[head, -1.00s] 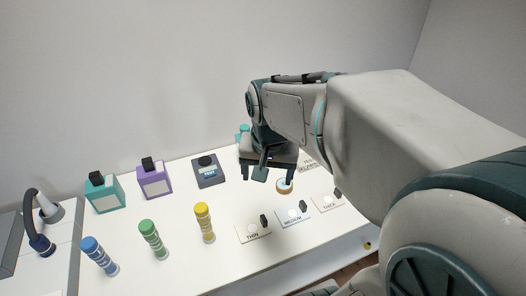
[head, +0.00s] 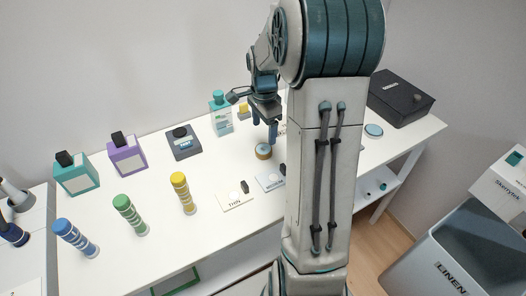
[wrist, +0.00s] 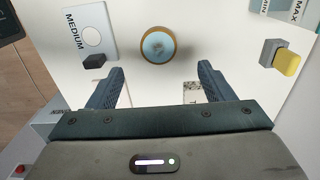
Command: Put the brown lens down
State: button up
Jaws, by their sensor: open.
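The brown lens (head: 263,151), a round disc with a brown rim and pale blue-grey centre, rests on the white table beyond the MEDIUM card. It also shows in the wrist view (wrist: 158,45), ahead of the fingertips and centred between them. My gripper (head: 264,131) is just above and behind the lens in the head view, with fingers pointing down. In the wrist view its two fingers (wrist: 160,72) are spread wide with nothing between them. The lens looks apart from both fingers.
The MEDIUM card (head: 268,181) and THIN card (head: 234,202) lie in front of the lens. A teal bottle (head: 221,115), a dark scale-like device (head: 183,142) and a purple bottle (head: 127,154) stand along the back. A dark box (head: 401,98) is at the right.

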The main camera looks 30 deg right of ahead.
aim_at(264, 149)
notch_tip(264, 149, down, 8)
jog(key=shift+s+a+r, duration=0.1)
jog(key=shift+a+r, duration=0.05)
jog(key=shift+r, duration=0.1)
jog(key=c, duration=1.2)
